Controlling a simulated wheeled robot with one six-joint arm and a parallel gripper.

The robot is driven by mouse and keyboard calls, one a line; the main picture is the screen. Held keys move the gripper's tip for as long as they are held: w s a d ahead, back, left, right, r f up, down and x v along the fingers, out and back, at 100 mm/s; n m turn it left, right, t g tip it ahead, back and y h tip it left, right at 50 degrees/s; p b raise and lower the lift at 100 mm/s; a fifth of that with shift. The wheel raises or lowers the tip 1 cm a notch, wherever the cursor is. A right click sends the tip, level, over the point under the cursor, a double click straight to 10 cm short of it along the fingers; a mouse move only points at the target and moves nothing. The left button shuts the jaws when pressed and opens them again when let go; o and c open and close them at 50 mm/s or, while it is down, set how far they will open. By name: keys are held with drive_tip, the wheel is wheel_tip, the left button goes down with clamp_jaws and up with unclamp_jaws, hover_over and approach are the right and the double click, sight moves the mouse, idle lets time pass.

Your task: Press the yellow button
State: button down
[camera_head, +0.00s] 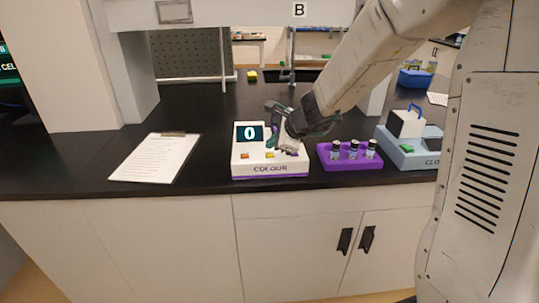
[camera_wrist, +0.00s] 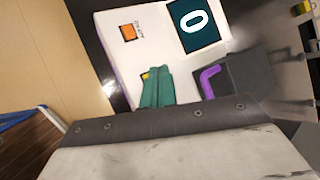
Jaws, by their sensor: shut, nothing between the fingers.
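The white colour-meter box (camera_head: 262,171) stands at the front of the black bench and reads "0" on its dark display (camera_head: 249,133). It carries an orange button (camera_head: 245,156) and, to its right, a yellow button (camera_head: 269,155). In the wrist view the orange button (camera_wrist: 128,32) is clear, while only a small corner of the yellow button (camera_wrist: 146,75) shows beside the green fingertips. My gripper (camera_head: 280,143) is shut and empty, tips pointing down over the box by the yellow button. I cannot tell whether the tips touch it.
A purple rack (camera_head: 349,164) with several vials stands just right of the box. Further right is a light-blue device (camera_head: 408,156) with a green button. A clipboard (camera_head: 157,157) lies to the left, with clear bench between. A white shelf edge (camera_head: 230,14) hangs above.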

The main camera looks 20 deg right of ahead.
sight(273, 157)
drive_tip(key=shift+r, duration=2.3)
drive_tip(key=s+a+n+g+y, duration=0.1)
drive_tip(key=s+a+n+g, duration=0.15)
drive_tip(key=s+n, duration=0.5)
drive_tip(key=s+a+n+g, duration=0.25)
drive_tip(key=s+n, duration=0.35)
drive_tip(key=s, duration=0.3)
drive_tip(key=s+d+r+n+g+h, duration=0.1)
drive_tip(key=s+d+r+n+h, duration=0.1)
drive_tip(key=s, duration=0.8)
drive_tip(key=s+d+r+n+h, duration=0.2)
drive_tip(key=s+d+n, duration=0.3)
drive_tip(key=s, duration=0.5)
drive_tip(key=shift+s+d+n+g+h, duration=0.25)
drive_tip(key=shift+n+g+h, duration=0.15)
drive_tip(key=shift+n+h, duration=0.2)
drive_tip(key=c, duration=2.1)
unclamp_jaws()
drive_tip(key=shift+r, duration=0.1)
drive_tip(key=shift+c, duration=0.2)
